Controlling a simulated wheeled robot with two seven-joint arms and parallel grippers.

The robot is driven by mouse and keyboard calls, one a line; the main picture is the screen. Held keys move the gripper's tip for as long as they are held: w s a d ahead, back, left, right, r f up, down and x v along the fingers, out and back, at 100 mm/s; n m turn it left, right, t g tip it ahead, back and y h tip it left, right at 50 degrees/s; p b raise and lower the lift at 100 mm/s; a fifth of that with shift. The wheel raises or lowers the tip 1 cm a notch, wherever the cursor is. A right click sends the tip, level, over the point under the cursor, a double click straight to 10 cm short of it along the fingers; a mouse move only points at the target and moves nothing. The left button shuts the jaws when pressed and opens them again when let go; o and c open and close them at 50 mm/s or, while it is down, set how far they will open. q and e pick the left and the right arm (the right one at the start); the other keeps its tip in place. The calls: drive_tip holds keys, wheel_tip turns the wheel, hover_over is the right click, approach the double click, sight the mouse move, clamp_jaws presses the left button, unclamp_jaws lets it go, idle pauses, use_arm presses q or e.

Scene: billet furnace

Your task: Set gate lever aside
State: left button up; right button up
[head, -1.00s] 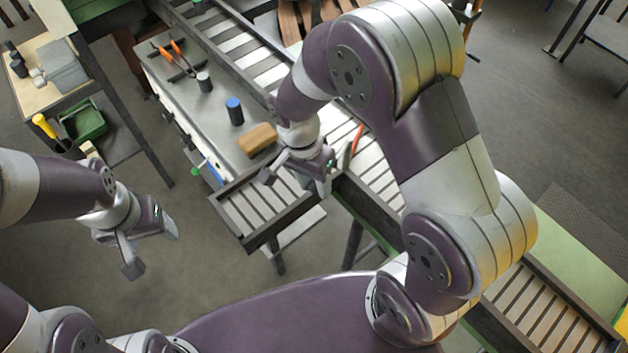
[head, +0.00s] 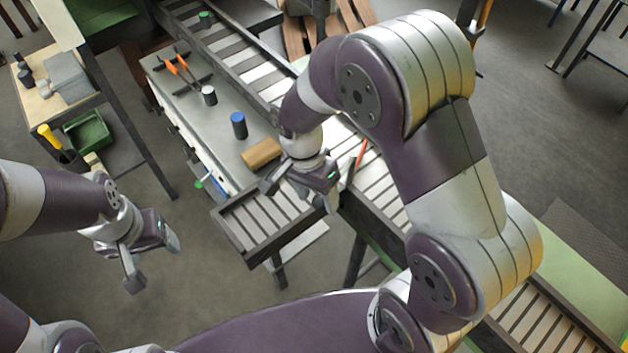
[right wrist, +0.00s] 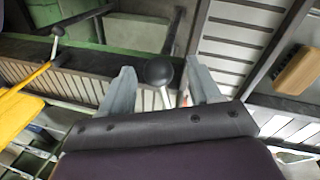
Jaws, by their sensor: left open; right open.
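A lever with a round black knob (right wrist: 158,72) and a thin pale rod shows in the right wrist view, and I take it for the gate lever. The knob lies between the two fingers of my right gripper (right wrist: 161,92), with a gap on each side. In the head view my right gripper (head: 300,194) is open over the near end of the roller conveyor; the knob cannot be made out there. My left gripper (head: 152,262) is open and empty over bare floor at the left.
The roller conveyor (head: 232,238) runs beneath my right gripper. A grey bench (head: 215,140) behind it holds a tan block (head: 261,153), a blue-topped cylinder (head: 239,126) and orange-handled tongs (head: 178,69). A yellow handle (right wrist: 25,78) shows left in the right wrist view.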

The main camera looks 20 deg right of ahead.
drive_tip(key=r, duration=0.2)
drive_tip(key=r+b, duration=0.1)
drive_tip(key=shift+w+a+r, duration=0.25)
drive_tip(key=shift+w, duration=0.15)
wheel_tip(320, 180, up, 8)
drive_tip(key=w+p, duration=0.1)
drive_tip(key=p, duration=0.6)
drive_tip(key=shift+a, duration=0.45)
